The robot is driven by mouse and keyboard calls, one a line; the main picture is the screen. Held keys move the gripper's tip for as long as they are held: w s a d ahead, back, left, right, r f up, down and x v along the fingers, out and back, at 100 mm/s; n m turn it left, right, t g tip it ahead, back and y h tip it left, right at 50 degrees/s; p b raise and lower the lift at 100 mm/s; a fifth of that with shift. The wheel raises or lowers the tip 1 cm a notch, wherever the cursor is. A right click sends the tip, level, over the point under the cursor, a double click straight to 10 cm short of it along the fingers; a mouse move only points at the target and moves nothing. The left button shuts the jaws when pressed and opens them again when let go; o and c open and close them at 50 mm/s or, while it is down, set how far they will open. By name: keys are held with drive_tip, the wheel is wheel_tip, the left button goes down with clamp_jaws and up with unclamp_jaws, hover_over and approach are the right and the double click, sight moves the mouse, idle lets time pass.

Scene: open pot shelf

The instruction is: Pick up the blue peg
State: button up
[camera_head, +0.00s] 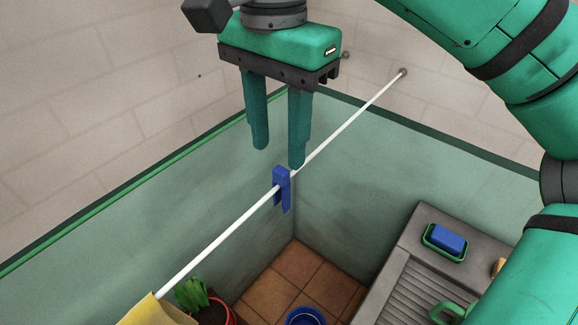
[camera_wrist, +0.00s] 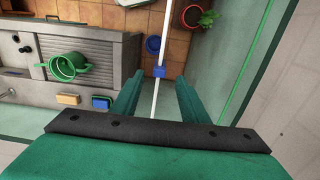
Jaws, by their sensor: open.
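The blue peg (camera_head: 282,188) sits clipped over the white line (camera_head: 225,233), with its two legs hanging below it. My gripper (camera_head: 279,157) is open and empty, fingers pointing down, just above the peg and not visibly touching it. In the wrist view the peg (camera_wrist: 159,72) shows on the line between the two fingertips of my gripper (camera_wrist: 158,80), seemingly a little beyond them. The exact gap cannot be told.
The line runs to a wall mount (camera_head: 403,71). A yellow cloth (camera_head: 158,311) hangs at lower left, near a potted plant (camera_head: 193,293). A blue bucket (camera_head: 306,317) stands on the tiled floor. A grey counter (camera_head: 405,238) holds a blue sponge (camera_head: 446,238) and a green pot (camera_wrist: 68,67).

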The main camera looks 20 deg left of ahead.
sight(280, 184)
wheel_tip(280, 184, down, 5)
drive_tip(key=shift+w+r, duration=0.1)
drive_tip(key=shift+r, duration=0.1)
drive_tip(key=shift+s+f, duration=0.2)
drive_tip(key=shift+f, duration=2.65)
clamp_jaws()
